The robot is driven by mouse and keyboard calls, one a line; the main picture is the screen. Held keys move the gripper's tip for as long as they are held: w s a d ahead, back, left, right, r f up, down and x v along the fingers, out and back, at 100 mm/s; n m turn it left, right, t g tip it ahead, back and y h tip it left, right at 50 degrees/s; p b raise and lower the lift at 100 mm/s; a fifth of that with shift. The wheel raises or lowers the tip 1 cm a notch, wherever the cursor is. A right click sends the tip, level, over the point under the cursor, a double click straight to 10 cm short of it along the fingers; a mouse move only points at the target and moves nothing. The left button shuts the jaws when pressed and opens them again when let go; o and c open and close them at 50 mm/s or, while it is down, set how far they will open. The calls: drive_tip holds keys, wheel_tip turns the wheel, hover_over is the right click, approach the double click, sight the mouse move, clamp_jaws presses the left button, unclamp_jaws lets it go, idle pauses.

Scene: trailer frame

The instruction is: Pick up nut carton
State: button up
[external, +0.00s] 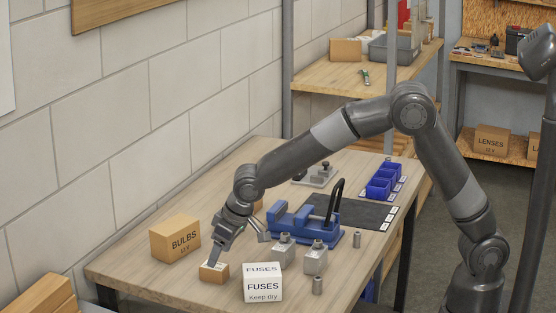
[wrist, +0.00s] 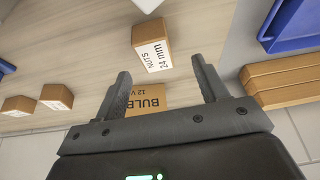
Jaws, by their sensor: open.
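The nut carton (wrist: 151,45) is a small tan box with a white label reading "NUTS 24 mm". In the wrist view it shows just beyond the fingertips, roughly in line with the gap. In the external view a small carton (external: 207,275), seemingly the same one, rests on the table below my gripper, partly covered by it. My gripper (external: 216,260) points down over it. In the wrist view my gripper (wrist: 160,68) is open, with nothing held. Whether a finger touches the carton I cannot tell.
The bulbs box (external: 175,239) stands close by on the wall side; it also shows between the fingers (wrist: 160,95). A white fuses box (external: 263,283) stands right of the carton. A blue vise (external: 305,222) and metal blocks (external: 315,261) lie behind. Bare table (external: 125,268) is at the left.

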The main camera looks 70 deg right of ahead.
sight(214, 272)
drive_tip(key=x, duration=0.6)
drive_tip(key=shift+w+d+f, duration=0.1)
drive_tip(key=shift+w+d, duration=0.15)
drive_tip(key=shift+d, duration=0.1)
drive_tip(key=shift+c, duration=0.6)
drive_tip(key=c, duration=1)
drive_tip(key=shift+c, duration=0.5)
